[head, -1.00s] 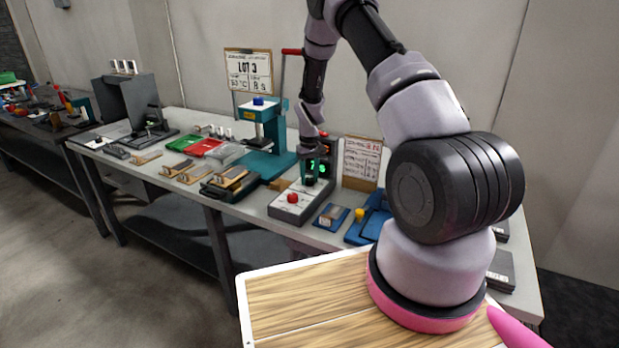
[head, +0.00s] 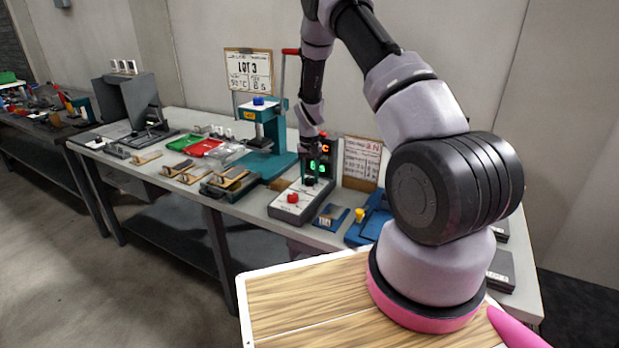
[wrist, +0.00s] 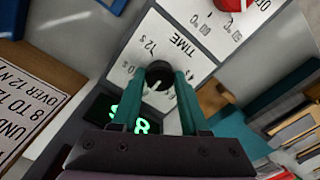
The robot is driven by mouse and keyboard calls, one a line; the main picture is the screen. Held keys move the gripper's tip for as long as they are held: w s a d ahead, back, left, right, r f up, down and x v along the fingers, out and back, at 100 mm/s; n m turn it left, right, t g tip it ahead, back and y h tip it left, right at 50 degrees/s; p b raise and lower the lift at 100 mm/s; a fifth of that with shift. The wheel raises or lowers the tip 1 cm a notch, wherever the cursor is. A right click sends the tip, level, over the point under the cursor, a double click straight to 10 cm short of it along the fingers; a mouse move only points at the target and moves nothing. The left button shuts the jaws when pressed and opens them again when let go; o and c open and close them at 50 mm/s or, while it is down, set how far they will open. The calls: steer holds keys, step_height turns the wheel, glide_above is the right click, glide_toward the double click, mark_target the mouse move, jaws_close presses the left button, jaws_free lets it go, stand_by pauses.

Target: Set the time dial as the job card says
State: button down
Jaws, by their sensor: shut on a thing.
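The time dial (wrist: 159,73) is a dark round knob on a pale panel marked TIME, with 12 s printed near it. My gripper (wrist: 160,80) has teal fingers shut on this knob, one on each side. The knob's pointer is mostly hidden, so I cannot read its setting. In the wrist view a green digit that looks like 8 shows on the display (wrist: 140,122), partly covered by the fingers. In the head view the display (head: 320,160) stands on the grey control box (head: 285,212). The job card (head: 249,70) reads LOT 3, a temperature and what looks like 8 s.
A red button (head: 293,198) sits at the front of the control box. A teal press (head: 268,135) with a red-handled lever stands left of it. A second card (head: 361,160) stands behind on the right. Blue fixtures (head: 368,222) lie close on the right.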

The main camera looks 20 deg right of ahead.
mark_target(310, 179)
steer(key=shift+c, duration=2)
jaws_free()
step_height(310, 179, up, 11)
